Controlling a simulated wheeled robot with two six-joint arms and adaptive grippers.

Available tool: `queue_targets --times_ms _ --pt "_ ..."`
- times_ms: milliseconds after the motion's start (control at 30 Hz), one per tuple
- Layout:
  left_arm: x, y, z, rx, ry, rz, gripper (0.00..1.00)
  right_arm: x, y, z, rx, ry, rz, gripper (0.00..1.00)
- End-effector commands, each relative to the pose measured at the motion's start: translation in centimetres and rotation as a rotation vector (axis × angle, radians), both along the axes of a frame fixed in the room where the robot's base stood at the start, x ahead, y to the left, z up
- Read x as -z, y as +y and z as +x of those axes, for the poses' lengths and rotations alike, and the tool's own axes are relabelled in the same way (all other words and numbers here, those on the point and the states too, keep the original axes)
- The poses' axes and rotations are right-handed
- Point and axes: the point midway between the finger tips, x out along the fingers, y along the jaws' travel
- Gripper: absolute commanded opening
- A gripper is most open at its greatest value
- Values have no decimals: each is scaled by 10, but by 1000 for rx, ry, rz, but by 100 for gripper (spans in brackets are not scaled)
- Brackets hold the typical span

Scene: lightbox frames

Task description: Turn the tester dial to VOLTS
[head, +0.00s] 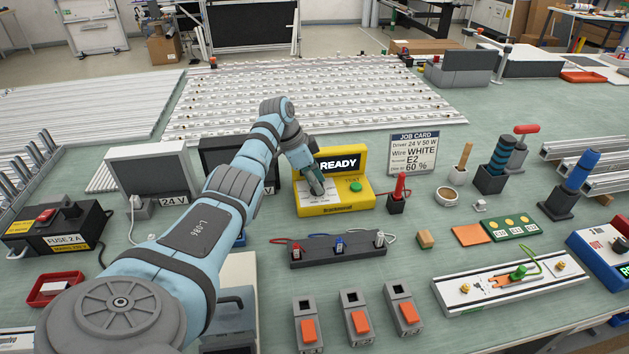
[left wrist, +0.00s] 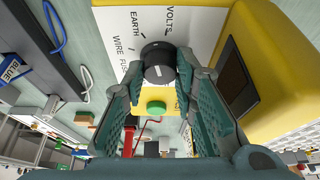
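The yellow tester (head: 364,188) stands at the middle of the bench with READY on its black display. Its round black dial (left wrist: 158,63) shows in the left wrist view, beside printed words VOLTS, EARTH, WIRE and FUSE; VOLTS is at the upper right. A pale mark is on the dial's face, but its exact setting is unclear. My left gripper (head: 317,187) is at the tester's front and hides the dial in the head view. Its two fingers (left wrist: 160,75) stand one on each side of the dial, very close; contact is unclear. My right gripper is not in view.
A green button (left wrist: 156,107) is beside the dial. A red-handled probe in a black holder (head: 396,199) stands right of the tester. A black terminal block (head: 336,251) with wires lies in front. A job card (head: 413,153) stands behind to the right.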

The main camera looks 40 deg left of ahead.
Motion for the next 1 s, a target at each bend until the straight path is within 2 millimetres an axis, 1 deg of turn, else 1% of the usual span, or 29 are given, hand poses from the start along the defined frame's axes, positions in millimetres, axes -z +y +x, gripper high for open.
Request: queue_targets --times_ms 133,267,333,600,633,733,1000 --pt "0 1 1 6 -2 1 0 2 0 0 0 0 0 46" --pt "3 2 2 75 -5 1 0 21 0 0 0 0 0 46" --pt "3 2 2 114 -5 1 0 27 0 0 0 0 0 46" --pt "-1 1 1 134 -3 2 0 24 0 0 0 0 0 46" --pt "-1 1 1 134 -3 2 29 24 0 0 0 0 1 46" --pt "-1 1 1 133 -3 2 45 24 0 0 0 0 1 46" --pt "-1 1 1 134 -1 1 46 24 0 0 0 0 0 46"
